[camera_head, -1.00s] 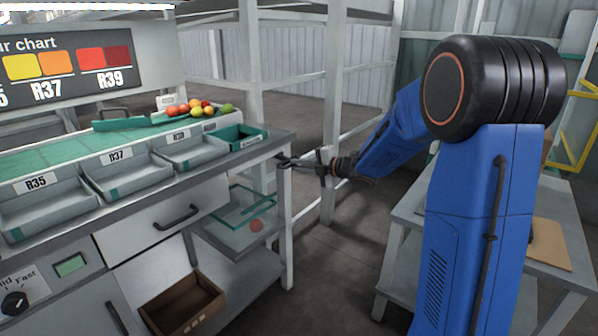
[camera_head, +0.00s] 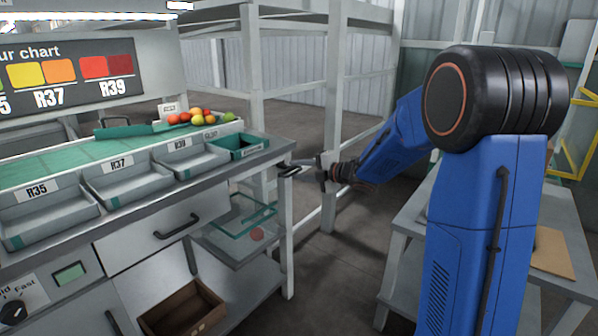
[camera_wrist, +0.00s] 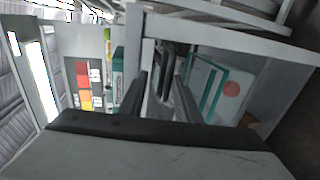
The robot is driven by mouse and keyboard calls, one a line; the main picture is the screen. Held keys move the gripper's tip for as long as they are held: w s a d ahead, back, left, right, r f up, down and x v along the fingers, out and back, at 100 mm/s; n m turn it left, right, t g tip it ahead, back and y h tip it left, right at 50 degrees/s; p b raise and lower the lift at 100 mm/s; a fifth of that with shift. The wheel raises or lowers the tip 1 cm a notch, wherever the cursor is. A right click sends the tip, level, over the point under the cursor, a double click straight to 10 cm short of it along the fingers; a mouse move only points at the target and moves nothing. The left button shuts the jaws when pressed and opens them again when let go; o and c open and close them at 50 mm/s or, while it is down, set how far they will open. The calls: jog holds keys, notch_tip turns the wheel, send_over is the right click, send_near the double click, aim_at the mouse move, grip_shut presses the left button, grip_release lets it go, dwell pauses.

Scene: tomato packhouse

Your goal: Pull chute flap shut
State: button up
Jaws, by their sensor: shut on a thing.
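My gripper (camera_head: 294,167) is at the right end of the sorting counter, just below the worktop corner. Its jaws are shut on a dark handle (camera_wrist: 166,77), which shows between the two fingers in the wrist view.
Grey trays (camera_head: 120,181) and a teal tray (camera_head: 238,152) line the counter (camera_head: 140,210) front. Tomatoes (camera_head: 200,116) lie behind them. A brown crate (camera_head: 190,312) is below. A grey table (camera_head: 560,270) stands right; floor between is clear.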

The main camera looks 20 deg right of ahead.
jog(key=v, duration=1.7)
jog(key=shift+s, duration=0.15)
jog(key=shift+d, duration=0.15)
jog(key=s+d+r+m+t+h, duration=0.2)
jog(key=s+d+r+m+h, duration=0.25)
jog(key=m+h, duration=0.75)
jog(key=s+a+f+m+g+y, duration=0.1)
jog(key=s+a+f+m+g, duration=0.2)
jog(key=s, duration=0.7)
jog(key=s+a+f+m+g+y, duration=0.1)
jog(key=s+a+f+m+g, duration=0.2)
jog(key=s, duration=0.8)
jog(key=s+a+f+m+g+y, duration=0.1)
jog(key=s+a+f+m+g, duration=0.2)
jog(key=s, duration=0.7)
notch_tip(320, 180, down, 4)
jog(key=a+m, duration=0.2)
jog(key=m, duration=0.2)
jog(key=shift+s+g, duration=0.25)
jog(key=shift+g, duration=0.05)
